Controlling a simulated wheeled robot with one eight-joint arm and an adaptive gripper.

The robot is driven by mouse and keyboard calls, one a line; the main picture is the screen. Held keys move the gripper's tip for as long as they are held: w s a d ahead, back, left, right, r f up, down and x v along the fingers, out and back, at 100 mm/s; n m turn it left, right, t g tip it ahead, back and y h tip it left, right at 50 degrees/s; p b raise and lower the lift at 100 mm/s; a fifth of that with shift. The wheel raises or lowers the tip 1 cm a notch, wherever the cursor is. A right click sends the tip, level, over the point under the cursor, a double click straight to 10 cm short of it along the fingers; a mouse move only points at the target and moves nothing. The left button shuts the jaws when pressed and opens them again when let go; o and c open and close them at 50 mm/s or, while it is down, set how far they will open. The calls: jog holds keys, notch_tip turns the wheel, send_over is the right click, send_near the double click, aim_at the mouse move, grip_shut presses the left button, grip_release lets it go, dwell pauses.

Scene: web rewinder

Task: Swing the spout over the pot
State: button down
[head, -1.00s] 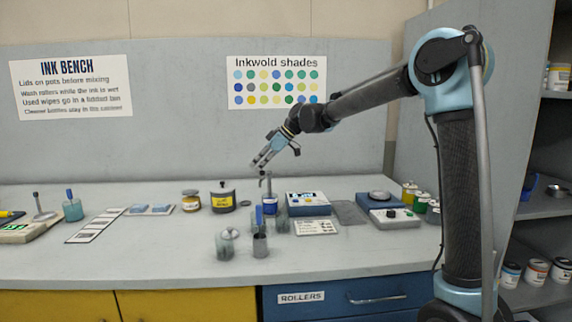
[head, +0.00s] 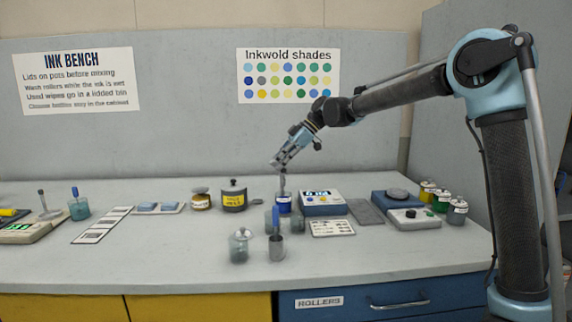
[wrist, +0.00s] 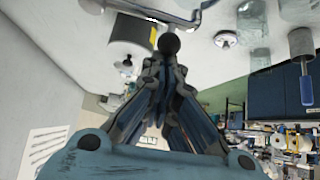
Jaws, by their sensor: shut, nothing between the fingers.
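A thin metal upright (head: 282,184), apparently the spout, rises at a small blue-labelled pot (head: 283,204) on the bench; I cannot tell how they join. A dark lidded pot (head: 233,197) with a yellow label and black knob stands to their left. My gripper (head: 276,164) points down and left, its tips just above the upright. In the wrist view my gripper (wrist: 160,92) has its fingers together and empty. A dark round knob (wrist: 170,44) shows at the fingertips, near a silver bar (wrist: 150,14). Whether they touch is unclear.
A glass jar (head: 239,246) and a grey metal cup (head: 276,247) stand in front. A blue-white device (head: 322,203) is just right of the upright. The bench's front left is clear.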

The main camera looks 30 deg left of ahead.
jog(key=shift+w+d, duration=0.15)
notch_tip(320, 180, up, 8)
jog(key=w+d, duration=0.1)
jog(key=d, duration=0.1)
jog(key=shift+w, duration=0.4)
dwell(0.5)
